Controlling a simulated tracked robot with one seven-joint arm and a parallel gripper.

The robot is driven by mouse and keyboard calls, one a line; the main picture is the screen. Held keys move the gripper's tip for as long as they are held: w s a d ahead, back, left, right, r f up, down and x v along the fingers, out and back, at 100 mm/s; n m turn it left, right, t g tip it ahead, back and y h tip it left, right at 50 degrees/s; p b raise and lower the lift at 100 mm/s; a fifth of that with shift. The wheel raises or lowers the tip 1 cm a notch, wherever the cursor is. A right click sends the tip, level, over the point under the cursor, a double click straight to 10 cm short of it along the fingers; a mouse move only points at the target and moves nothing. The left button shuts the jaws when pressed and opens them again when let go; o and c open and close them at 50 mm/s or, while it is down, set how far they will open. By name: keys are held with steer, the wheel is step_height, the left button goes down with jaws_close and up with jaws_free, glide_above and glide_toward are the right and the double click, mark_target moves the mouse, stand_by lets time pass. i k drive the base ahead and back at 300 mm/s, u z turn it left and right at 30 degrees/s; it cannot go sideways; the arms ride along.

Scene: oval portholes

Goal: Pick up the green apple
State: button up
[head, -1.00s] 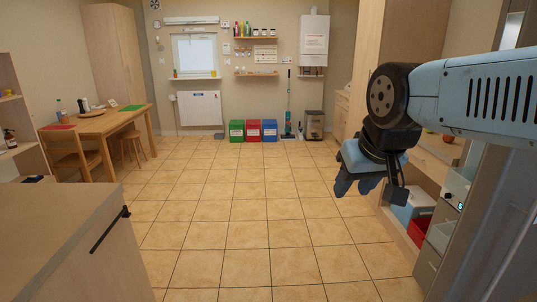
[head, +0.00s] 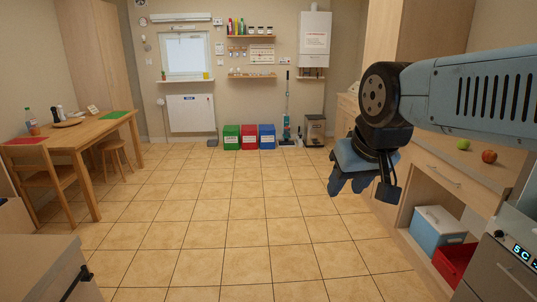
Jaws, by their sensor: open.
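The green apple (head: 463,144) sits on the counter (head: 440,152) at the right, behind and below my arm in the picture. A red apple (head: 489,156) lies on the same counter, just to its right and nearer. My gripper (head: 364,186) hangs over the open floor, left of the counter and well apart from the apple. It is open, with nothing seen in it.
Below the counter, a blue box with a white lid (head: 437,231) and a red bin (head: 453,264) sit in an open shelf. A wooden table (head: 85,134) and chair stand left. Green, red and blue bins (head: 249,137) line the back wall. The middle floor is clear.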

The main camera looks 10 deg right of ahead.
mark_target(463, 145)
steer(key=z, duration=0.05)
steer(key=i, duration=4.1)
steer(key=z, duration=1.25)
steer(key=i, duration=0.15)
steer(key=z, duration=2.5)
